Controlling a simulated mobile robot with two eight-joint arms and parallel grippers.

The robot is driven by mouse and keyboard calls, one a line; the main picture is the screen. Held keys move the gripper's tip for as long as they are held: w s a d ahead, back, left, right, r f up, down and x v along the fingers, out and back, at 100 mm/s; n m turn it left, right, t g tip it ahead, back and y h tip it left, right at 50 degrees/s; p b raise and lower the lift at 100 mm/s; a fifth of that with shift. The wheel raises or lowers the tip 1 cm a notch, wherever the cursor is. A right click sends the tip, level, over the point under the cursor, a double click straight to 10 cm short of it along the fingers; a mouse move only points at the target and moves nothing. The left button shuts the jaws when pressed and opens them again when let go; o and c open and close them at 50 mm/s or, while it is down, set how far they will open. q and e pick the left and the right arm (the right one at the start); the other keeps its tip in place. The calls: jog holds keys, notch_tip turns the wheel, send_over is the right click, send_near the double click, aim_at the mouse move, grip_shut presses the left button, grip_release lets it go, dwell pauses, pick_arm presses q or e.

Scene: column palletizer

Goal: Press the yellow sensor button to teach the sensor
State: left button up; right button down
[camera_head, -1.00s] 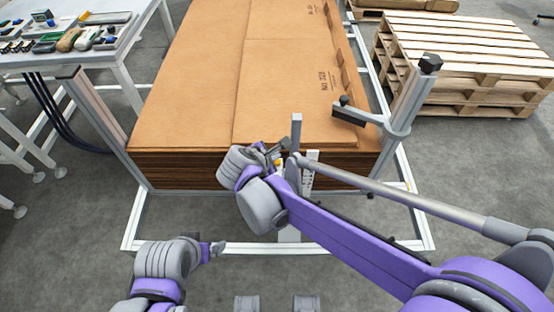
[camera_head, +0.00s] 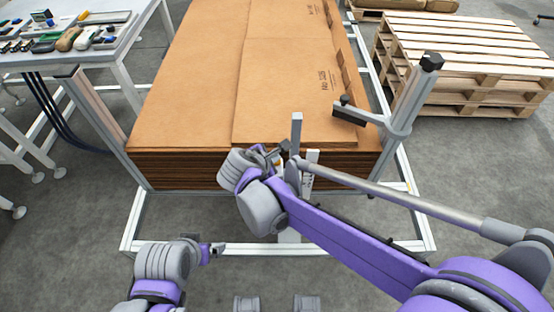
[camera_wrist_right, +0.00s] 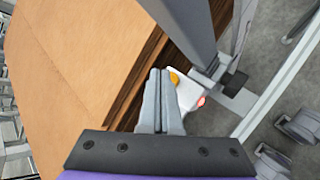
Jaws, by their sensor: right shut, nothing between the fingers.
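The sensor is a small white box (camera_wrist_right: 187,92) beside the edge of the cardboard stack, in the right wrist view. Its yellow button (camera_wrist_right: 173,77) is on its upper left, and a red light (camera_wrist_right: 201,101) shows at its lower right. My right gripper (camera_wrist_right: 158,73) is shut and empty, its tips just left of the yellow button. I cannot tell whether they touch it. In the head view my right gripper (camera_head: 276,152) is at the front edge of the stack and the wrist hides most of the sensor. My left gripper (camera_head: 217,249) is low at the front, away from the sensor; its jaws are too small to read.
The stack of flat cardboard (camera_head: 200,95) sits inside a metal frame (camera_head: 130,230). A grey upright post (camera_head: 296,130) and a clamp arm (camera_head: 360,115) stand close to my right arm. A table with tools (camera_head: 140,20) is at left, pallets (camera_head: 460,60) at right.

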jog(key=shift+f, duration=0.3)
jog(key=shift+r, duration=0.1)
dwell(0.3)
jog(key=shift+r+p, duration=0.5)
jog(key=shift+r, duration=0.25)
notch_tip(320, 180, up, 5)
jog(key=p, duration=0.3)
jog(key=shift+p, duration=0.4)
dwell(0.4)
